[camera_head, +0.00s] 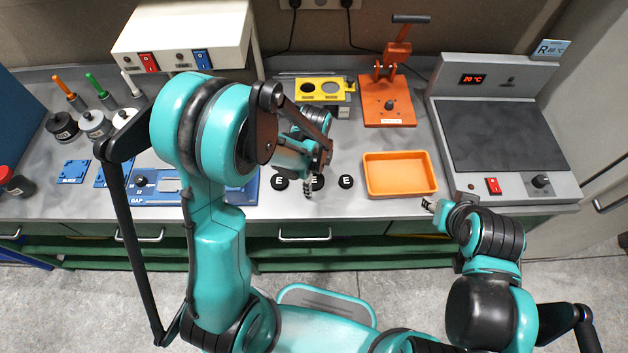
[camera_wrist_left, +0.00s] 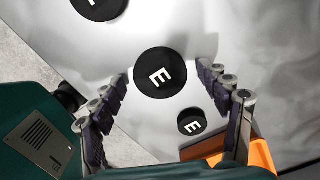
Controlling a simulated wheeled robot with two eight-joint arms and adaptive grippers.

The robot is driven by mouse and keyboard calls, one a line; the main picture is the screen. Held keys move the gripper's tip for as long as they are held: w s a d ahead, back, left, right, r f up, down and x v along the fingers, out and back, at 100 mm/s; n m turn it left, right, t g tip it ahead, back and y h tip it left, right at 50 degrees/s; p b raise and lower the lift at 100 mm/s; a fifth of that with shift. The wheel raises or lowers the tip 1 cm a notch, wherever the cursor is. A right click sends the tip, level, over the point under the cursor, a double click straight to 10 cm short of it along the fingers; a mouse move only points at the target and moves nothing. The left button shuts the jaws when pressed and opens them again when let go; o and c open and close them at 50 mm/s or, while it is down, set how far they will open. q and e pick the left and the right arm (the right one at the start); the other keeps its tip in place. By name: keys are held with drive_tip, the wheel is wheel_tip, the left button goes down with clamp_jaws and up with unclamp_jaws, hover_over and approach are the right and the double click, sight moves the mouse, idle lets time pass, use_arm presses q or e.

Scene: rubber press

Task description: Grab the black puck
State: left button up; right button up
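Three black pucks marked with a white "E" lie in a row on the grey bench. In the head view they are the left puck (camera_head: 280,183), the middle puck (camera_head: 319,183), partly hidden by my left gripper, and the right puck (camera_head: 346,181). My left gripper (camera_head: 309,188) points down over the middle one. In the left wrist view its fingers (camera_wrist_left: 162,80) are spread, with a large-looking puck (camera_wrist_left: 160,75) between them in the picture; contact is not visible. A smaller-looking puck (camera_wrist_left: 192,122) and a cut-off one (camera_wrist_left: 98,6) also show there. My right gripper (camera_head: 429,205) is near the bench's front edge, away from the pucks.
An orange tray (camera_head: 400,191) stands right of the pucks, apparently empty. A hotplate (camera_head: 500,137) is at the right, an orange press (camera_head: 388,100) and yellow fixture (camera_head: 325,88) behind. A blue gauge board (camera_head: 155,198) lies left. Bottles stand far left.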

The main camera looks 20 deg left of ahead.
use_arm(q)
drive_tip(key=c, duration=0.9)
drive_tip(key=shift+c, duration=0.2)
